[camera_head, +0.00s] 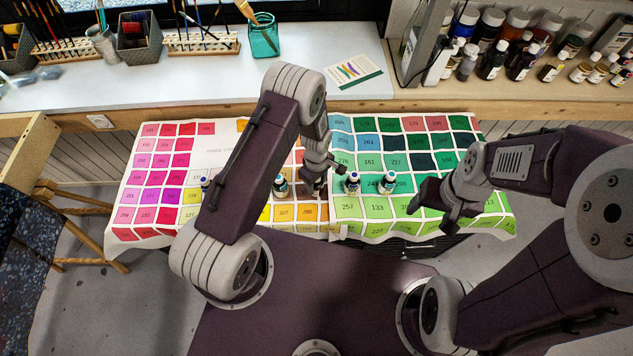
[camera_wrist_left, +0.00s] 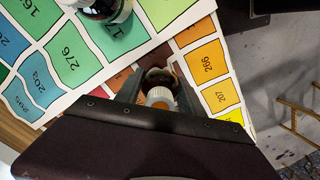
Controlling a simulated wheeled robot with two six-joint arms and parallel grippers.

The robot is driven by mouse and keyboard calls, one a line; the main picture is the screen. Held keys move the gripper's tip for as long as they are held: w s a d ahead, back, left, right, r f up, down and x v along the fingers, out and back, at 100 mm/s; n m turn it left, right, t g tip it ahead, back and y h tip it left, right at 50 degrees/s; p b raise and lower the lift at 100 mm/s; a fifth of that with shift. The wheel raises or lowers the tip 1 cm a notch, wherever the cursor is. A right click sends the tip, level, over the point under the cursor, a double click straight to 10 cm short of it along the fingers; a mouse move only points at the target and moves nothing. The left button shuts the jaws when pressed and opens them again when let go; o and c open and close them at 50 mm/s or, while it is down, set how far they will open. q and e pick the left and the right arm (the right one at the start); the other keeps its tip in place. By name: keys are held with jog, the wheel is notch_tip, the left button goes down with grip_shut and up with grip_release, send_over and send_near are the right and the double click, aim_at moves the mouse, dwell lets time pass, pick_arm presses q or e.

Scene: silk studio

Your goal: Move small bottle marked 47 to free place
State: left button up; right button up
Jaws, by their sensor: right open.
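My left gripper (camera_head: 318,182) is low over the colour chart. In the left wrist view, its fingers (camera_wrist_left: 160,88) stand on both sides of a small bottle with a white and orange top (camera_wrist_left: 160,98). Whether they press on it cannot be told. In the head view this bottle is mostly hidden by the gripper. Small dark bottles stand on the chart to its left (camera_head: 281,185) and to its right (camera_head: 352,183), (camera_head: 387,183). Another bottle (camera_head: 205,184) is partly behind my left arm. No mark 47 can be read. My right gripper (camera_head: 437,205) is open and empty above the green squares.
The numbered colour chart (camera_head: 160,160) covers the low table, with bare squares at left and far right. Behind it, a white counter (camera_head: 210,90) holds brush racks, a teal jar (camera_head: 264,38) and a card (camera_head: 354,70). Several paint bottles (camera_head: 491,60) crowd the shelf at right.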

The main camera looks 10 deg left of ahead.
pick_arm(q)
jog(key=o, duration=0.4)
jog(key=shift+c, duration=0.2)
jog(key=shift+r+p, duration=0.25)
jog(key=shift+p, duration=0.05)
notch_tip(320, 180, up, 11)
jog(key=shift+r+b, duration=0.1)
jog(key=shift+b, duration=0.75)
jog(key=shift+s+a+r, duration=0.1)
jog(key=shift+r, duration=0.55)
jog(key=s+a+r+m, duration=0.2)
jog(key=s+r+m, duration=0.2)
jog(key=s+m, duration=0.2)
jog(key=s+a+r+m+t, duration=0.1)
jog(key=s+a+r+m, duration=0.2)
jog(key=s+r+m, duration=0.2)
jog(key=shift+s+a+r+m, duration=0.3)
jog(key=shift+s+m, duration=0.2)
jog(key=shift+s, duration=0.4)
